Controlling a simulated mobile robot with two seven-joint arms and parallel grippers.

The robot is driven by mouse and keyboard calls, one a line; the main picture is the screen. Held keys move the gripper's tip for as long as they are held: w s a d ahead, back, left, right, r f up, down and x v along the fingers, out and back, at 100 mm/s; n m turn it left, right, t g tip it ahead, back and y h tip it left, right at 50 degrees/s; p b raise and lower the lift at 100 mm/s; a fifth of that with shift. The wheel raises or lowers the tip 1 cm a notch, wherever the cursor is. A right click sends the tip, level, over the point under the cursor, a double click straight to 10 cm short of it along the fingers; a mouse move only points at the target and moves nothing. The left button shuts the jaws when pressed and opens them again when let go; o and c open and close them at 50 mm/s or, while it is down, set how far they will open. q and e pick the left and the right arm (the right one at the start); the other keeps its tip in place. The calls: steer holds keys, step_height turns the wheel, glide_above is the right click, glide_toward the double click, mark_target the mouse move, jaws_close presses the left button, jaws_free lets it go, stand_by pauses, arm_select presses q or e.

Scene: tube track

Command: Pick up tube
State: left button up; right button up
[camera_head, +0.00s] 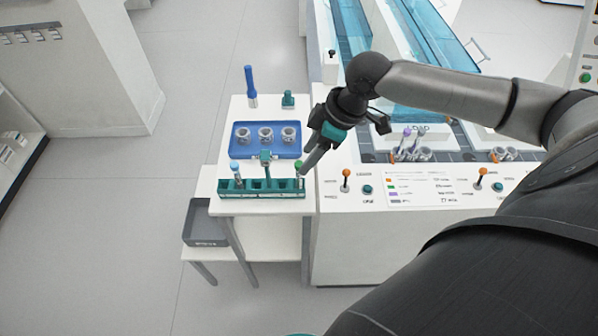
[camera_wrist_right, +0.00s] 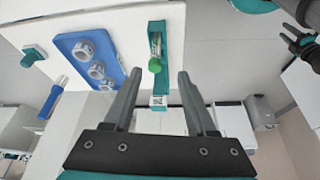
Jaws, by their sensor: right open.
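The teal tube rack (camera_head: 262,190) stands along the front edge of the white side table. A tube with a green cap (camera_head: 298,166) stands at its right end, and a tube with a blue cap (camera_head: 235,168) at its left end. My right gripper (camera_head: 307,168) is open, pointing down right beside the green-capped tube. In the right wrist view the green cap (camera_wrist_right: 155,65) shows between the spread fingers (camera_wrist_right: 160,74), nearer the left one; contact cannot be told. A dark part of my left arm (camera_wrist_right: 302,42) seems to show at upper right; its jaws are unclear.
Behind the rack lies a blue tray (camera_head: 267,152) with several metal nuts or rings. A blue upright tool (camera_head: 251,85) and a small teal piece (camera_head: 288,99) stand farther back. A machine with a control panel (camera_head: 420,188) adjoins the table on the right. A grey bin (camera_head: 203,222) sits below.

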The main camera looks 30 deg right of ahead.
glide_above(294, 185)
steer(key=s+d, duration=0.1)
steer(key=s, duration=0.1)
steer(key=f, duration=0.4)
steer(key=shift+w+f+b, duration=0.1)
steer(key=shift+w+b, duration=0.1)
steer(key=shift+b, duration=0.2)
steer(key=x, duration=0.1)
steer(key=b+x, duration=0.1)
steer(key=x, duration=0.3)
steer(key=shift+w+d+f+b, duration=0.15)
steer(key=shift+w+d+b, duration=0.1)
steer(key=shift+b, duration=0.1)
jaws_close()
step_height(294, 185, up, 20)
steer(key=p, duration=0.5)
